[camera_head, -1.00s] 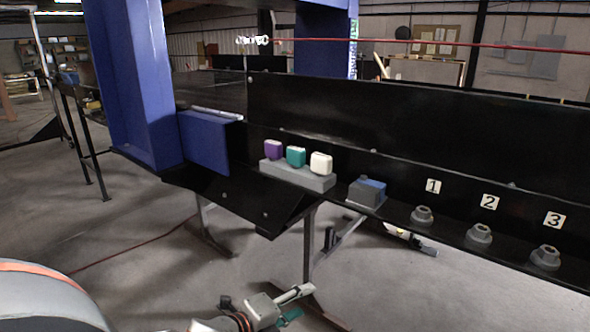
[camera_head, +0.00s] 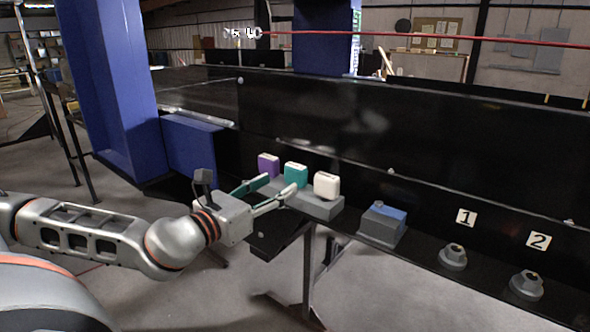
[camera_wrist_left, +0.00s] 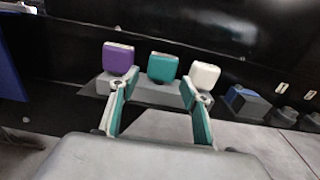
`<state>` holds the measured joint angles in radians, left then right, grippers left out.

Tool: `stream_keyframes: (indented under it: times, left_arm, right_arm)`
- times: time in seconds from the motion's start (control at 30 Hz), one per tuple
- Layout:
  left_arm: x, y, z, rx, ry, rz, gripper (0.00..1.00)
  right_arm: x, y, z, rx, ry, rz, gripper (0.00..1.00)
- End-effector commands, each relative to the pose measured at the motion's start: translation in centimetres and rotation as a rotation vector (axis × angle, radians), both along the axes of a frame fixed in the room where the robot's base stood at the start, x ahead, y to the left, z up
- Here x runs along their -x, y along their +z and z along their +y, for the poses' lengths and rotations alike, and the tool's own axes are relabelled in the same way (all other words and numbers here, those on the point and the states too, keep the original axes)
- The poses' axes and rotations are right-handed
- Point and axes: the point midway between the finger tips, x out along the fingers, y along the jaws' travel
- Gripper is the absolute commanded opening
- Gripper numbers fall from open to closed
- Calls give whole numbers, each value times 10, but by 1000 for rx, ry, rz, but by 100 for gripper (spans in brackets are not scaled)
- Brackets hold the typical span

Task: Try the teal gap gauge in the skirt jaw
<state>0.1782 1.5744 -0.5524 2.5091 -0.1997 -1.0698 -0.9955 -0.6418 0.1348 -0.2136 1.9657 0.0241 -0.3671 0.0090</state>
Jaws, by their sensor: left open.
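The teal gap gauge (camera_head: 295,175) stands upright on a grey block between a purple gauge (camera_head: 268,165) and a white gauge (camera_head: 326,186). My left gripper (camera_head: 279,187) is open and empty, just in front of the block. In the left wrist view the teal gauge (camera_wrist_left: 163,67) is ahead, above the gap between the open fingers (camera_wrist_left: 161,92), and does not touch them. A grey block with a blue top (camera_head: 383,223) sits to the right on the ledge; I cannot tell whether it is the skirt jaw. My right gripper is not in view.
The grey block (camera_head: 320,207) holds the gauges on a black ledge. Numbered labels 1 (camera_head: 466,217) and 2 (camera_head: 538,241) stand above grey hex-topped pieces (camera_head: 453,256) at right. A blue post (camera_head: 105,90) rises at left. A black wall backs the ledge.

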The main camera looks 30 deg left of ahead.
Motion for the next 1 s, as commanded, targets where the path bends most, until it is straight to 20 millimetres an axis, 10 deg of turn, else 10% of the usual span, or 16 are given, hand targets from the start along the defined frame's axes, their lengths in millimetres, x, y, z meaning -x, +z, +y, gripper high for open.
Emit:
stream_keyframes:
  times: [0.4,1.0]
  left_arm:
    - [-26,2,-2,-2,1,-3,47]
    - [-77,14,-9,0,0,-1,47]
  right_arm:
    - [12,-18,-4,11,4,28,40]
    - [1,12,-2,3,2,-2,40]
